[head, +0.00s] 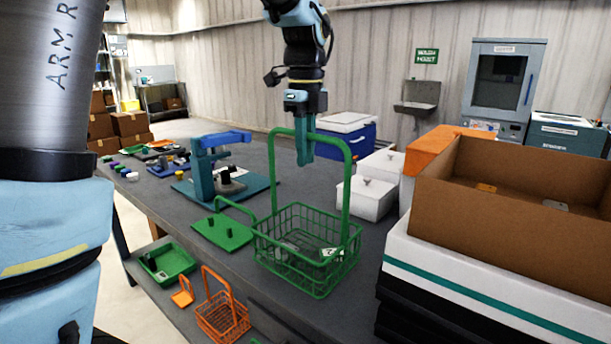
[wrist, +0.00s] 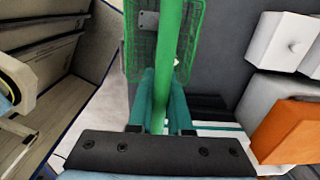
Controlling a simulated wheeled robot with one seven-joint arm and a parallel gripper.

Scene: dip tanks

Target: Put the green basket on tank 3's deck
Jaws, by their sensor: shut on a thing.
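The green basket (head: 305,262) is a wire basket with a tall arched handle and a small pale tag on its side. My gripper (head: 304,150) is shut on the top bar of that handle, and the basket hangs or stands upright below it. I cannot tell whether its bottom touches the dark table. In the wrist view the handle bar (wrist: 166,60) runs between my gripper's fingers (wrist: 160,105), with the basket mesh (wrist: 137,45) beyond. No tank number is readable, so I cannot tell which thing is tank 3 or its deck.
White boxes with knobs (head: 367,197) and a cardboard box (head: 505,205) on a white-and-teal stack (head: 480,290) stand right. A blue stand (head: 205,160) is behind. An orange basket (head: 222,318) and green tray (head: 167,262) sit lower left.

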